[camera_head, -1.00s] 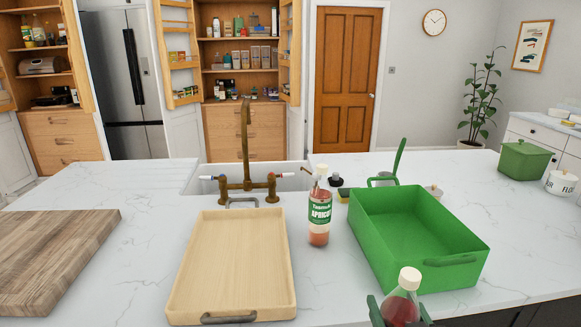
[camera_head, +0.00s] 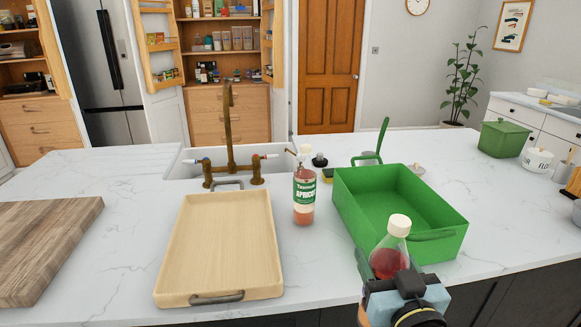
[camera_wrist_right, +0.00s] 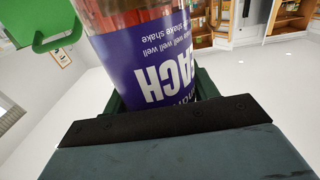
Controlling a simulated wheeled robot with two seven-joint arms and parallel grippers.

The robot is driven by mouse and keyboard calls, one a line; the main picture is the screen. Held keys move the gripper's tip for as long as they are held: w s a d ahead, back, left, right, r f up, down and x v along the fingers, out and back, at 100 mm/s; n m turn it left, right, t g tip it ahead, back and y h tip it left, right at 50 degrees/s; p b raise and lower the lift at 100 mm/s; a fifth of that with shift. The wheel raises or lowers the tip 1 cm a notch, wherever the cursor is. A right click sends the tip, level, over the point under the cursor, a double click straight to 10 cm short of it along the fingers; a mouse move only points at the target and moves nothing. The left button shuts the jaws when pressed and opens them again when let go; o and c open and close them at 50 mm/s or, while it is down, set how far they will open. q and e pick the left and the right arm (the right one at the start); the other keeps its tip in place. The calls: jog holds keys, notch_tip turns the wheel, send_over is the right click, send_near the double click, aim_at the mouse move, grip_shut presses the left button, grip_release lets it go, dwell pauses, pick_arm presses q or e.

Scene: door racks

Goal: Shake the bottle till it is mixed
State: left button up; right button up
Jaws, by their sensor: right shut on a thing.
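A bottle with a white cap and red liquid (camera_head: 391,254) is held in my right gripper (camera_head: 388,274), in front of the green bin. The head view shows the bottle close to upright, with clear space above the red liquid. In the right wrist view its purple label (camera_wrist_right: 150,65) reads "...EACH" and "shake", upside down, and the jaws are shut around it. A second bottle, with a green "APRICOT" label (camera_head: 304,188), stands upright on the counter between the wooden tray and the green bin. My left gripper is not in view.
A wooden tray (camera_head: 180,280) lies on the white counter (camera_head: 110,255), with a cutting board (camera_head: 45,240) at left. A green bin (camera_head: 375,235) stands right of the apricot bottle. A sink with a brass tap (camera_head: 229,140) is behind. The counter right of the bin is mostly clear.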

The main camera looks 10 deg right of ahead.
jog(key=shift+f, duration=2.85)
jog(key=shift+r, duration=0.15)
